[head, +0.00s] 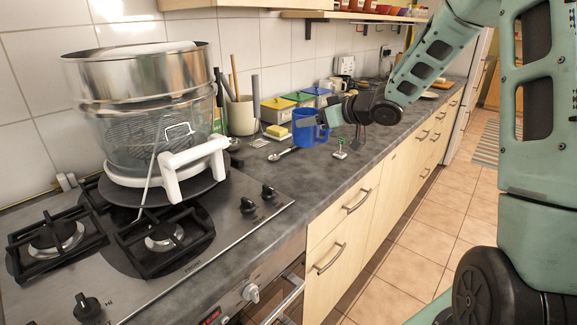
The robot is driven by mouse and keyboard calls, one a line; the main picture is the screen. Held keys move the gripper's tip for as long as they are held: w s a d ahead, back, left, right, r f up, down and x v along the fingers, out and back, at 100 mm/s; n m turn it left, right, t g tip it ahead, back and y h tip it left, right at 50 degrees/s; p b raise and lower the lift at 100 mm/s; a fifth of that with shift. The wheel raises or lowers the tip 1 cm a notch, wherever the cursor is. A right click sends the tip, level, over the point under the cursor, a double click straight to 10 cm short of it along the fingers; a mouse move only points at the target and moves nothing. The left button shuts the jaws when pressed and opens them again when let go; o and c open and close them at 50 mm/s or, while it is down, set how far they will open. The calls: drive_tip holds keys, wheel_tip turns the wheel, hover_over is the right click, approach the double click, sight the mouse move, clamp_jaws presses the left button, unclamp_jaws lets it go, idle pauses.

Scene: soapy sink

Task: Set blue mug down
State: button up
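The blue mug (309,138) is upright over the grey counter, left of my gripper, with its handle side toward the right. My gripper (318,120) reaches in from the right, with a grey finger across the mug's upper part. It looks shut on the mug; the far finger is hidden. The mug's base is at or just above the counter (325,186); I cannot tell whether it touches.
A utensil crock (241,116) and lidded boxes (277,109) stand behind. Stacked pots (146,90) crowd the hob at left. The front counter strip is clear.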

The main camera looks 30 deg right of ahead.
sight(317, 135)
drive_tip(key=f, duration=0.3)
drive_tip(key=f+b, duration=0.1)
drive_tip(key=f, duration=0.1)
drive_tip(key=shift+w+a+f, duration=0.1)
drive_tip(key=shift+w+a, duration=0.05)
drive_tip(key=shift+w, duration=0.1)
drive_tip(key=shift+f+b, duration=0.3)
drive_tip(key=shift+f, duration=2.05)
drive_tip(key=o, duration=1.2)
drive_tip(key=shift+s, duration=0.1)
